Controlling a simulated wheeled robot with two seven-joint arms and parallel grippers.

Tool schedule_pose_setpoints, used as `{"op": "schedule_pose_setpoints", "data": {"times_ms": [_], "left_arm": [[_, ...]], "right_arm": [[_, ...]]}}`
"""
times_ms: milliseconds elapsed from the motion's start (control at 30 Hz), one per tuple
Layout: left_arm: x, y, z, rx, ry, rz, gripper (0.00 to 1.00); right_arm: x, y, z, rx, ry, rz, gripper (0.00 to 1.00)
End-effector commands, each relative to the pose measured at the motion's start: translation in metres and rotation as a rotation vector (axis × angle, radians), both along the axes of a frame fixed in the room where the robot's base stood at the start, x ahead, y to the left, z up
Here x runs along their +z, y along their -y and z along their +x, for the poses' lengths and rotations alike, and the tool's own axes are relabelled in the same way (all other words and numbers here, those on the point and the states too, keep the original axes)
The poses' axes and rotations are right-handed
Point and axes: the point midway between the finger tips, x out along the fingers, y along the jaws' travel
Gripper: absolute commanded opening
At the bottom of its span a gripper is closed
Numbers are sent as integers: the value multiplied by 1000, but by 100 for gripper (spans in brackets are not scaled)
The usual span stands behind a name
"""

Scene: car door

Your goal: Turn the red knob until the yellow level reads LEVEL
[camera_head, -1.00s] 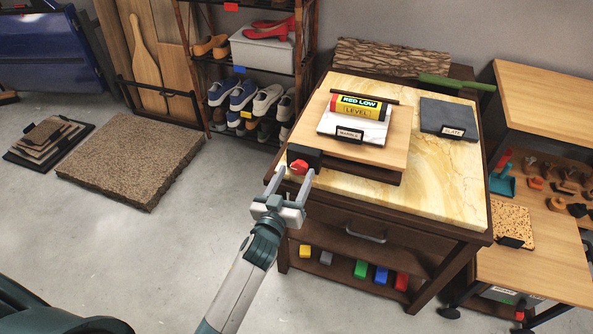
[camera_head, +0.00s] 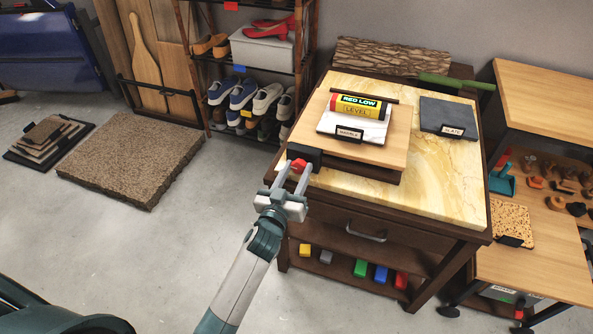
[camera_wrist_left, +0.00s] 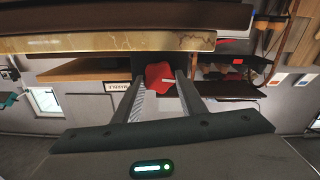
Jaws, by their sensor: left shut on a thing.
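The red knob (camera_wrist_left: 160,77) sits at the front left corner of the wooden tilting board (camera_head: 385,135); in the head view (camera_head: 299,164) it shows small on a black mount. My left gripper (camera_head: 293,173) reaches it from the front, with one finger on each side, and is shut on it. The wrist view shows the same two fingers (camera_wrist_left: 163,82) around the knob. The yellow level (camera_head: 357,108), on a white marble slab (camera_head: 355,124) on the board, has a display reading "RED LOW". My right gripper is not in view.
The board rests on a marble-topped cabinet (camera_head: 440,190). A slate slab (camera_head: 448,117) lies at its back right. A shoe rack (camera_head: 250,70) stands behind left, and a wooden side table (camera_head: 545,240) stands at right. The floor at left front is clear.

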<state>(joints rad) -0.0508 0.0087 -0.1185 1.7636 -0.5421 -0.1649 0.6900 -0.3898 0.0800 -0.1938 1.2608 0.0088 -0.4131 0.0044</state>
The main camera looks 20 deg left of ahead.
Motion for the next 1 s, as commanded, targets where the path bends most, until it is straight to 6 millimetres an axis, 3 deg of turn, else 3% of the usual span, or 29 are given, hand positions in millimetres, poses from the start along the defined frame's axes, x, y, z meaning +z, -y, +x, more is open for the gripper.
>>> {"op": "schedule_pose_setpoints", "data": {"times_ms": [167, 433, 833, 867, 900, 1000], "left_arm": [[2, 1, 0, 0, 4, 129, 15], [1, 2, 0, 1, 12, 373, 15], [0, 2, 0, 0, 15, 419, 15], [0, 2, 0, 0, 15, 419, 45], [0, 2, 0, 0, 15, 419, 54], [0, 2, 0, 0, 15, 419, 56]], "right_arm": [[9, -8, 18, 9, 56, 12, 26], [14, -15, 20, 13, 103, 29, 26], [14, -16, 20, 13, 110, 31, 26], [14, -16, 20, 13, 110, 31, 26], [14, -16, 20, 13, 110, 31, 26], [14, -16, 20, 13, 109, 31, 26]]}}
